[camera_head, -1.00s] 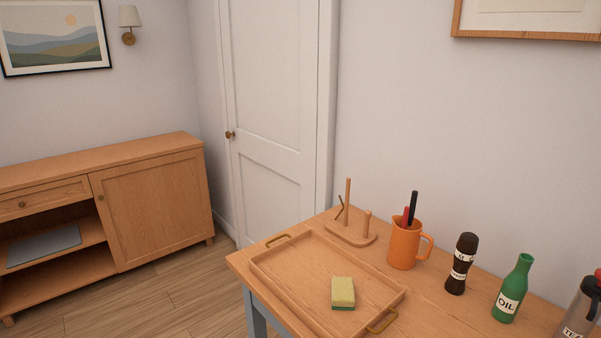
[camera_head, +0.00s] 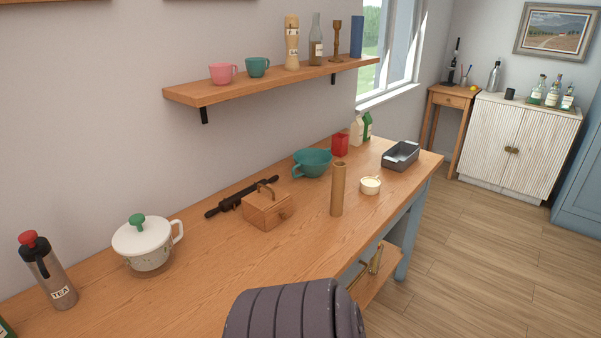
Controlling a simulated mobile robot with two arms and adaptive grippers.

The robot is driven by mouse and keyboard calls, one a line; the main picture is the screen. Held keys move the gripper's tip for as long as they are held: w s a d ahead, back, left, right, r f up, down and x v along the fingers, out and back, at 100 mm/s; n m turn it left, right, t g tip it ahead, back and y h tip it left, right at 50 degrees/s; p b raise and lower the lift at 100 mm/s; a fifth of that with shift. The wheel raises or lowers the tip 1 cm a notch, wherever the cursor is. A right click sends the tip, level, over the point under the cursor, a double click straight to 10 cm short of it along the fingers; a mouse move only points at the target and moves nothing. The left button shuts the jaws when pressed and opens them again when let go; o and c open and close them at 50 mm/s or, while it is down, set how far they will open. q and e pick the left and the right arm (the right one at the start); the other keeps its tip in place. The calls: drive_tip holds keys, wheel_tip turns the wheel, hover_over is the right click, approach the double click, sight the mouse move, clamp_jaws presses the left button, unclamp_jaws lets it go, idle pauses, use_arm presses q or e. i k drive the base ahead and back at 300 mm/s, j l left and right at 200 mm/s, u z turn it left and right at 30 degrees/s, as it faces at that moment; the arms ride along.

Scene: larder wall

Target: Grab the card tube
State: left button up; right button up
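The card tube (camera_head: 338,190) is a plain brown cylinder standing upright on the wooden worktop, right of the middle of the head view. A small cream cup (camera_head: 370,185) stands just to its right, and a wooden box with a handle (camera_head: 266,208) is to its left. The tube shows nearly whole and nothing touches it. Neither of my grippers is in view.
A teal colander (camera_head: 312,163), red box (camera_head: 340,145) and grey tin (camera_head: 401,155) stand behind the tube. A black rolling pin (camera_head: 241,197), white pot (camera_head: 146,243) and tea flask (camera_head: 48,271) are left. A wall shelf (camera_head: 270,80) overhangs the back.

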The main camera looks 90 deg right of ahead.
sight(338, 190)
drive_tip(key=z, duration=3)
